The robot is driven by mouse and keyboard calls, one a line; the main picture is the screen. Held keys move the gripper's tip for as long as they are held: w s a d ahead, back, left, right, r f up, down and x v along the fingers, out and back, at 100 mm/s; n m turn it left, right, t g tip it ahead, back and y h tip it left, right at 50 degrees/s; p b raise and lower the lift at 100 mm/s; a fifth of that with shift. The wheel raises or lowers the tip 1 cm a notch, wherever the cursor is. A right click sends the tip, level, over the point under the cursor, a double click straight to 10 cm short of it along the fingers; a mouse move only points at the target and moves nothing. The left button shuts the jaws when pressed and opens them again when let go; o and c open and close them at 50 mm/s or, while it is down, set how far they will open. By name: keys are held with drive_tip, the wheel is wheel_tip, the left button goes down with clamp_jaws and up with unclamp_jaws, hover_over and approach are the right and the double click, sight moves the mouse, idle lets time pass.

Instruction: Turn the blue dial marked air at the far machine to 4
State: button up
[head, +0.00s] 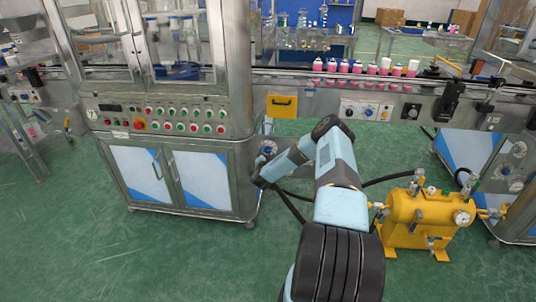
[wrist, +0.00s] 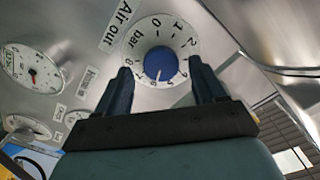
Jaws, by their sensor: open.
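The blue dial (wrist: 160,64) sits in a white scale ring on a metal panel in the wrist view. A tilted label beside it starts with "Air"; "bar", 0, 1 and 2 show along the ring's upper part. A small pale mark lies on the dial's lower part; the number it points to is not clear. My gripper (wrist: 162,78) is open, with one finger on each side of the dial. Whether the fingers touch it cannot be told. In the head view my arm bends toward the right side of the large cabinet machine, and my fingertips cannot be made out.
A white gauge with a red needle (wrist: 32,68) and another gauge (wrist: 27,126) are left of the dial. In the head view, a yellow tank (head: 425,217) with hoses stands right of my arm. A conveyor (head: 330,82) with pink bottles runs behind. Green floor is free at front left.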

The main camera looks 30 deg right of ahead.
drive_tip(key=shift+w+d, duration=0.3)
drive_tip(key=shift+w, duration=0.15)
drive_tip(key=c, duration=1)
drive_tip(key=shift+s+d, duration=0.1)
drive_tip(key=shift+d, duration=0.1)
drive_tip(key=shift+c, duration=0.3)
drive_tip(key=shift+a, duration=0.1)
